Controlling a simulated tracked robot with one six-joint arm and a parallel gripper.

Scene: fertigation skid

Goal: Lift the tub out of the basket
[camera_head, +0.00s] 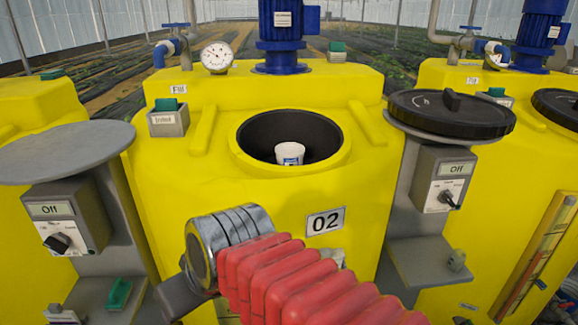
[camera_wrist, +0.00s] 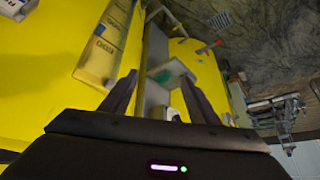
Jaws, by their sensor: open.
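A small white tub (camera_head: 290,153) with a blue label sits inside the dark round basket (camera_head: 262,131) in the open mouth of the yellow tank marked 02 (camera_head: 205,165). The tub's upper part is visible; how deep it sits is hard to tell. My gripper (camera_wrist: 158,76) shows in the wrist view with two dark fingers apart and nothing between them touching either. It faces a yellow tank side, away from the tub, which does not show in that view. In the head view my red ribbed arm with its metal cuff stands in front of the tank, below the mouth.
A black lid (camera_head: 452,112) lies on a grey stand right of the mouth. A bare round grey plate (camera_head: 65,150) stands at left. Switch boxes (camera_head: 445,180) reading Off flank the tank. A blue motor (camera_head: 281,35) and a gauge (camera_head: 216,57) stand behind the mouth.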

